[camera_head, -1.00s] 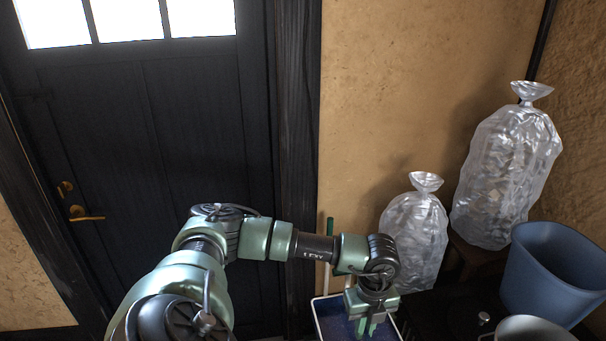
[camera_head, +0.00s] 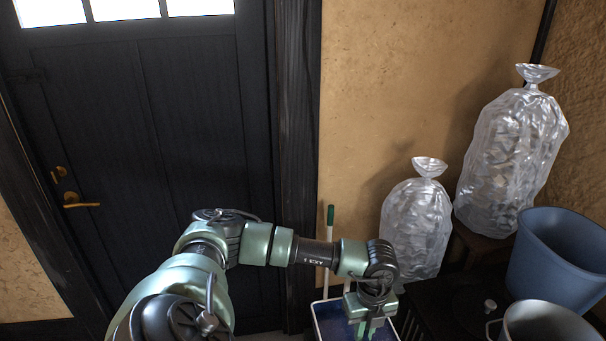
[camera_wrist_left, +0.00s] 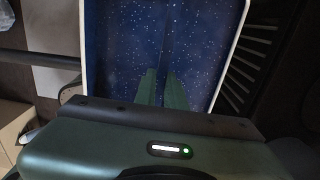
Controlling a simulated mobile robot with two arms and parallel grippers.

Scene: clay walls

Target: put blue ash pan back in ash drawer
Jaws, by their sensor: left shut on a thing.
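The blue ash pan (camera_head: 329,325) is a speckled dark blue tray with a white rim, at the bottom edge of the head view. It also fills the upper middle of the left wrist view (camera_wrist_left: 204,35). My left gripper (camera_head: 367,327) points down at the pan and is shut on it. Its green fingers (camera_wrist_left: 163,88) lie over the pan's blue surface in the wrist view, and the exact grip is hidden. I cannot make out the ash drawer. My right gripper is not in view.
A black stove-like top (camera_head: 462,312) with a knob is at lower right. A blue bucket (camera_head: 560,262), a metal pot (camera_head: 545,322) and two clear bags (camera_head: 416,235) (camera_head: 512,150) stand nearby. Dark slots (camera_wrist_left: 240,75) lie right of the pan. A dark door (camera_head: 160,140) is at left.

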